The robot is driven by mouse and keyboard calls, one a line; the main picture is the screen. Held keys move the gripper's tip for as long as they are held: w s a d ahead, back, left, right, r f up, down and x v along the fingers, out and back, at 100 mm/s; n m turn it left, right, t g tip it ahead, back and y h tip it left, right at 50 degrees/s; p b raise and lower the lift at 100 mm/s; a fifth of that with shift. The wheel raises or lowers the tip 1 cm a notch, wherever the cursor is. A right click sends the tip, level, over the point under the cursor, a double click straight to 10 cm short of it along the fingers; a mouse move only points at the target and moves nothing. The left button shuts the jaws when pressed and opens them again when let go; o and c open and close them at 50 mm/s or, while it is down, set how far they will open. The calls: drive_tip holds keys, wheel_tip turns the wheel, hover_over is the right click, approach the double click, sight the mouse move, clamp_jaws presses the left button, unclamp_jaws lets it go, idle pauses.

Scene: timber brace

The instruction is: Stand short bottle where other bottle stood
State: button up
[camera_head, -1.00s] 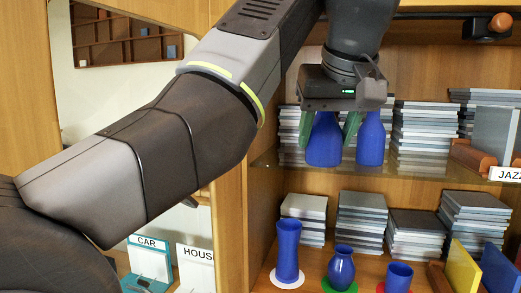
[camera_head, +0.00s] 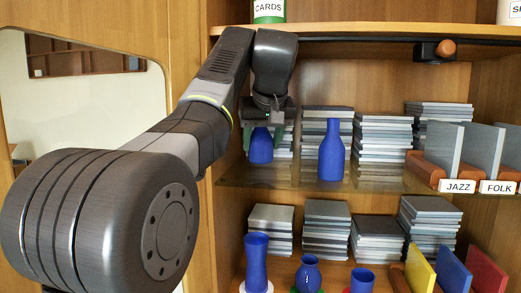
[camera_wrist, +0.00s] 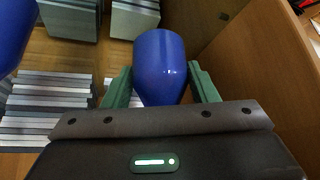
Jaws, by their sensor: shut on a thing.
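My gripper (camera_head: 262,138) is shut on a blue bottle (camera_head: 261,152) near the left end of the glass shelf (camera_head: 300,182). Its green fingers press the bottle from both sides, and its neck is hidden by the gripper. The wrist view shows the held bottle (camera_wrist: 160,58) between the fingers, its rounded base pointing away from the camera. Another blue bottle (camera_head: 332,155) stands upright on the glass shelf to the right, apart from the held one. The held bottle's base appears higher than the standing bottle's base in the head view. I cannot tell which bottle is shorter.
Stacks of grey cases (camera_head: 383,138) stand behind the bottles. JAZZ (camera_head: 457,187) and FOLK holders are at right. Below, a tall blue vase (camera_head: 256,262), a round vase (camera_head: 308,273) and a blue cup (camera_head: 362,281) stand on coloured discs. The cabinet's left wall is close to my gripper.

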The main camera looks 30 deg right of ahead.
sight(262, 152)
drive_tip(key=shift+f, duration=1.4)
drive_tip(key=shift+f, duration=0.1)
drive_tip(key=shift+f, duration=0.15)
drive_tip(key=o, duration=1.1)
drive_tip(key=shift+s+r, duration=0.15)
drive_tip(key=shift+r, duration=0.25)
drive_tip(key=p+v, duration=0.1)
drive_tip(key=v, duration=1)
drive_tip(key=shift+s+a+r, duration=0.1)
drive_tip(key=shift+r, duration=0.2)
